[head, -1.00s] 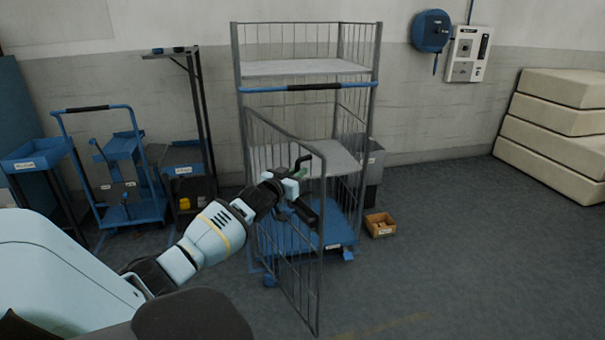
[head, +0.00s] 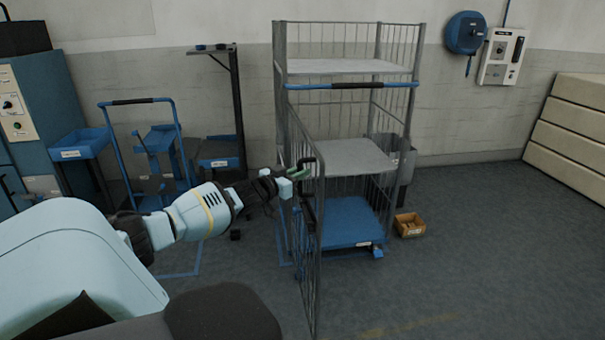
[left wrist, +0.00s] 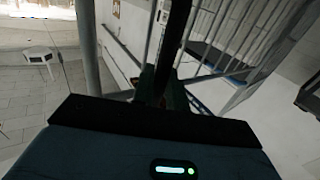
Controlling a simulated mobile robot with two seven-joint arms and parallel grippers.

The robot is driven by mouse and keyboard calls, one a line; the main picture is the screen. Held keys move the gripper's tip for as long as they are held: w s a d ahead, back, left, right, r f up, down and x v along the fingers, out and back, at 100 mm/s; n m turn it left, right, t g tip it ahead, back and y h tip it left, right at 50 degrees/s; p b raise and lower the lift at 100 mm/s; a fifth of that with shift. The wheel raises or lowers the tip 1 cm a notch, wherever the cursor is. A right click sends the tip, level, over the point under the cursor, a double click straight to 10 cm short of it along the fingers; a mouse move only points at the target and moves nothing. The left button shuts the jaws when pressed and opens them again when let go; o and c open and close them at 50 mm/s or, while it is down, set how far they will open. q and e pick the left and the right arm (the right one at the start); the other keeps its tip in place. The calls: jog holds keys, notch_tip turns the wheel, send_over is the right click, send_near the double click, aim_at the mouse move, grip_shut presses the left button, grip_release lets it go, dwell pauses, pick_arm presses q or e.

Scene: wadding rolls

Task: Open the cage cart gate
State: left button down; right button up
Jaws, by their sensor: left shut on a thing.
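The cage cart (head: 352,155) stands in the middle of the head view, with grey wire sides, grey shelves and a blue base deck. Its wire gate (head: 310,240) hangs from the left front post and stands swung out toward me, seen nearly edge-on. My left gripper (head: 302,172) is shut on the gate at its outer upper part, by a dark handle with a green piece. In the left wrist view the jaws (left wrist: 165,95) are mostly hidden behind the dark wrist edge, with bars beyond. My right gripper is not in view.
A blue bar (head: 352,86) crosses the cart's front. A small wooden box (head: 409,225) lies on the floor right of the cart. Blue trolleys (head: 150,160) and a cabinet (head: 40,110) stand at left. Pale stacked blocks (head: 575,130) are at right. The floor at front right is clear.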

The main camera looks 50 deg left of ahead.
pick_arm(q)
jog(key=shift+s+a+r, duration=0.25)
jog(key=shift+a, duration=0.1)
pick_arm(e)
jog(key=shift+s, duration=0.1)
pick_arm(q)
jog(key=c, duration=1.7)
grip_release()
jog(key=shift+o, duration=1)
jog(key=shift+w+f, duration=0.1)
jog(key=shift+f, duration=0.05)
jog(key=shift+d, duration=0.1)
jog(key=s+p, duration=0.3)
jog(key=s, duration=0.4)
jog(key=shift+s+d, duration=0.3)
jog(key=shift+s, duration=0.1)
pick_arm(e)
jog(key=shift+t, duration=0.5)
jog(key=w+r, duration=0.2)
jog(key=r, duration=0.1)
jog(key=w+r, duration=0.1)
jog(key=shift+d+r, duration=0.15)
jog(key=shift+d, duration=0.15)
